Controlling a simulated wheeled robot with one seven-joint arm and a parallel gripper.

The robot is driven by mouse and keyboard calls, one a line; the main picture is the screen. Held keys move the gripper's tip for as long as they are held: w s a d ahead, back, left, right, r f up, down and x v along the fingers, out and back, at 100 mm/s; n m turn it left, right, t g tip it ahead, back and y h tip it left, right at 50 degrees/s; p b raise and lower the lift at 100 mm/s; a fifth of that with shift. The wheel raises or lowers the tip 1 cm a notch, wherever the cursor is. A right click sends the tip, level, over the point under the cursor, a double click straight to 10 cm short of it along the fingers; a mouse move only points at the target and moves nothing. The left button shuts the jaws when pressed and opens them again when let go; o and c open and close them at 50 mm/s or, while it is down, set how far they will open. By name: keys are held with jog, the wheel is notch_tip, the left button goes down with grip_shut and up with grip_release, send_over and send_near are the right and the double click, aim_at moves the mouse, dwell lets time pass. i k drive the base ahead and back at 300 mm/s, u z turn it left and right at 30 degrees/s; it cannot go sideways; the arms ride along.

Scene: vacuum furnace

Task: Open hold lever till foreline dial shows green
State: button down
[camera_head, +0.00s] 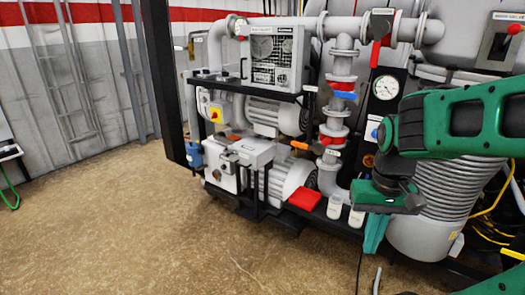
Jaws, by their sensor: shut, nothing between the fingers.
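A round white dial (386,88) with a dark needle sits on a black panel right of the vertical pipe. I cannot read its colour zones or label. Several valve handles show on the pipework: a red lever (375,53) hanging down at the top, a blue handle (342,95) below it, a red handle (331,140), and an orange lever (300,145). I cannot tell which is the hold lever. My gripper (374,235) points down in front of the lower right of the pump rig. It is shut, empty and apart from the handles.
A ribbed grey hose (455,184) stands behind my arm. Brown floor (170,230) is clear at left.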

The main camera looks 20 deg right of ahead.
aim_at(296, 143)
jog(key=z, duration=0.15)
jog(key=i, duration=0.9)
jog(key=z, duration=0.6)
